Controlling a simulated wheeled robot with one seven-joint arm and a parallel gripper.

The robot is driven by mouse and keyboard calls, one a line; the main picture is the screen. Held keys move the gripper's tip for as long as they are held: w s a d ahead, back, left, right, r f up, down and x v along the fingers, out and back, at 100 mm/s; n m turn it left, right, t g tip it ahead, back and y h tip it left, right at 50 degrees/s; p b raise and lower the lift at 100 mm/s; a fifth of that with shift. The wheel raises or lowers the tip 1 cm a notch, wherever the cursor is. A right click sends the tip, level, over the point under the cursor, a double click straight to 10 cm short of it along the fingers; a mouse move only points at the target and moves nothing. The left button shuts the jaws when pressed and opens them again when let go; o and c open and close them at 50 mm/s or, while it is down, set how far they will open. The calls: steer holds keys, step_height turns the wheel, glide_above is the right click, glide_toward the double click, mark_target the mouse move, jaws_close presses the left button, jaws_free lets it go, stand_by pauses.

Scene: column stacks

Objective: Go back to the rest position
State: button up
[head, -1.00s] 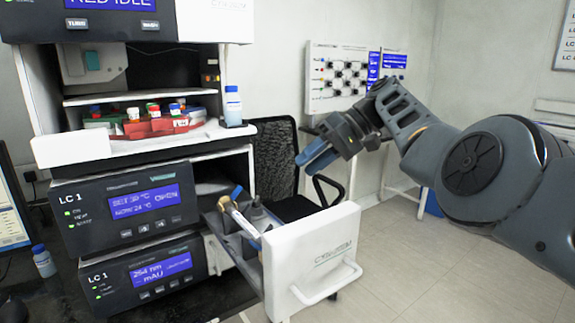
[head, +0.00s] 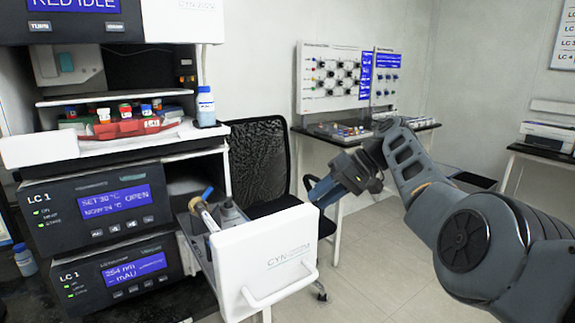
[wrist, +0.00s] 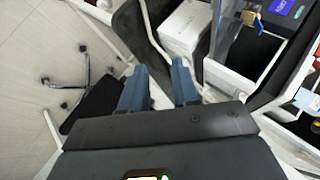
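My gripper (head: 326,190) hangs in free air to the right of the instrument stack, above and beyond the open drawer's front. In the wrist view, its two blue fingers (wrist: 159,82) stand apart with a gap between them. Nothing is held between them. The white-fronted drawer (head: 265,262) is pulled out of the stack. A pale tube with a blue end (head: 206,212) leans inside the drawer, clear of my gripper. My arm comes in from the right edge of the head view.
The instrument stack (head: 95,208) fills the left, with a bottle (head: 205,106) on its shelf. A black mesh chair (head: 258,160) stands behind the drawer. A bench (head: 415,126) with panels and a printer (head: 548,136) are at the back. Open floor lies in the middle right.

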steer(key=s+d+f+m+t+h, duration=0.1)
steer(key=s+d+f, duration=0.15)
steer(key=f, duration=0.65)
steer(key=s+d+f+m+t+h, duration=0.15)
steer(key=d+f, duration=0.25)
steer(key=f, duration=0.4)
steer(key=s+d+f+m+t+h, duration=0.15)
steer(key=d+f, duration=0.25)
steer(key=f, duration=0.5)
steer(key=s+d+f+t+h, duration=0.15)
steer(key=s+d+f, duration=0.25)
steer(key=s+f, duration=0.45)
steer(key=s+d+f+t+h, duration=0.1)
steer(key=s+d+f+h, duration=0.3)
steer(key=s, duration=0.8)
steer(key=s+r+t, duration=0.2)
steer(key=s, duration=0.9)
steer(key=s+r+t, duration=0.1)
steer(key=s+r, duration=0.1)
steer(key=s, duration=0.9)
steer(key=s+a+r+t, duration=0.2)
steer(key=s+r, duration=0.6)
steer(key=r, duration=0.4)
steer(key=s+a+r+t, duration=0.2)
steer(key=s+r, duration=0.6)
steer(key=r, duration=0.4)
steer(key=shift+a+r+n, duration=0.2)
steer(key=shift+a+n, duration=0.2)
steer(key=shift+a, duration=0.4)
